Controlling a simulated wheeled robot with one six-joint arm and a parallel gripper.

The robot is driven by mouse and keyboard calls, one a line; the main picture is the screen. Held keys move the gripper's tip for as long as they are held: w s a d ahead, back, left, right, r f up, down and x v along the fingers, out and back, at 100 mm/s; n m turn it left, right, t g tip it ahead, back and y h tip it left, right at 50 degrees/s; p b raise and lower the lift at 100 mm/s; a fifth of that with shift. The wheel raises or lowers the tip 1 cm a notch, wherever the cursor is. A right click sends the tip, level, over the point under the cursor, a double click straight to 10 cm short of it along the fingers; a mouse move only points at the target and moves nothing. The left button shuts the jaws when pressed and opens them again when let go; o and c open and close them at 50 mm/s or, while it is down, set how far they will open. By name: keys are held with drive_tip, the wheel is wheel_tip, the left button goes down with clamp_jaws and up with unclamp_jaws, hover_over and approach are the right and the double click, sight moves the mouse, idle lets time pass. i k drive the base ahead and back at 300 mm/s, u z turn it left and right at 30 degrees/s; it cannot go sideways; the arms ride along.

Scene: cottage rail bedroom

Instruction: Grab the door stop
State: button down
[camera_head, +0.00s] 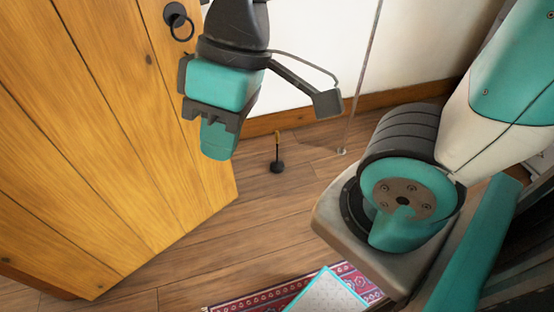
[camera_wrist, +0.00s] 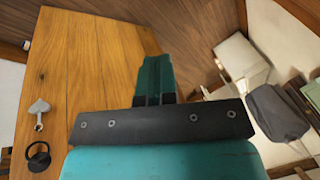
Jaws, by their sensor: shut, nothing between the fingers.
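The door stop (camera_head: 278,167) looks like a small dark knob with a thin stem and a yellowish upper end. It is on the wooden floor near the white wall, to the right of the door. My gripper (camera_head: 218,145) hangs to the left of it in the head view, in front of the door's edge, apart from the door stop. Its teal fingers are together and empty. They also show in the wrist view (camera_wrist: 154,80), pointing over the door and floor. I cannot make out the door stop in the wrist view.
The wooden door (camera_head: 110,130) fills the left side, with a black ring handle (camera_head: 180,25). A wooden skirting board (camera_head: 385,98) runs behind the door stop. A red patterned rug (camera_head: 250,301) lies in front. Floor around the door stop is clear.

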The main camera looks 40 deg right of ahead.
sight(277, 166)
drive_tip(key=k, duration=0.55)
drive_tip(key=z, duration=0.55)
drive_tip(key=i, duration=0.7)
drive_tip(key=z, duration=0.6)
drive_tip(key=i, duration=1.6)
drive_tip(key=u, duration=0.3)
